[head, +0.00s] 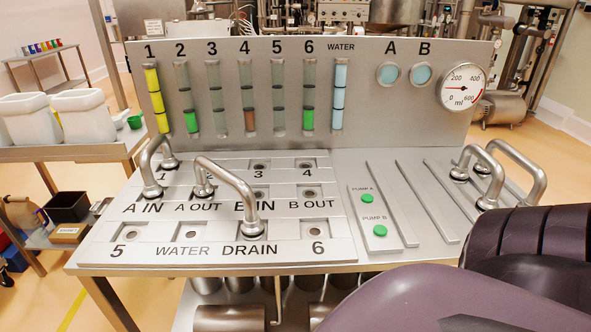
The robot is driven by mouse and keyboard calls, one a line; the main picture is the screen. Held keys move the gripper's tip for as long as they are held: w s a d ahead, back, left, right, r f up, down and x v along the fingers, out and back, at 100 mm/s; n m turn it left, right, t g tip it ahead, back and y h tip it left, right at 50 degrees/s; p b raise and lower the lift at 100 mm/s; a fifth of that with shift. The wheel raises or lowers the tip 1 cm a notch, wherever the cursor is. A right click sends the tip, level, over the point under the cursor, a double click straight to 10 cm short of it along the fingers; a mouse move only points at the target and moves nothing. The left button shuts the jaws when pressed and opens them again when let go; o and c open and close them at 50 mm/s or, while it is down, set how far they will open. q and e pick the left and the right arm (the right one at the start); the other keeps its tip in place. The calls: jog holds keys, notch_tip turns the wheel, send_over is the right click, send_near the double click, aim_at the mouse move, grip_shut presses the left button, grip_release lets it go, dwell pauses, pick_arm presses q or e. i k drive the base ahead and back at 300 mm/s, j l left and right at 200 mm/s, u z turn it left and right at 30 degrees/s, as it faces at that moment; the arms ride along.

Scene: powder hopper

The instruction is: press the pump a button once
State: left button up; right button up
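The pump A button (367,198) is a small round green button on a raised plate at the right of the steel worktop, under the label PUMP A. A similar green pump B button (380,230) sits just below it on the same plate. Nothing covers either button. Neither of my grippers is in view. Dark purple parts of my own body fill the lower right, apart from the buttons in the picture.
A bent pipe (158,157) links port 1 to A IN; another (232,181) runs from A OUT to DRAIN. Loose pipes (517,166) stand right beside metal rails (427,203). The upright panel (365,115) behind carries coloured tubes and a gauge (461,89).

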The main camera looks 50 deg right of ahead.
aim_at(366, 198)
jog(key=z, duration=2.15)
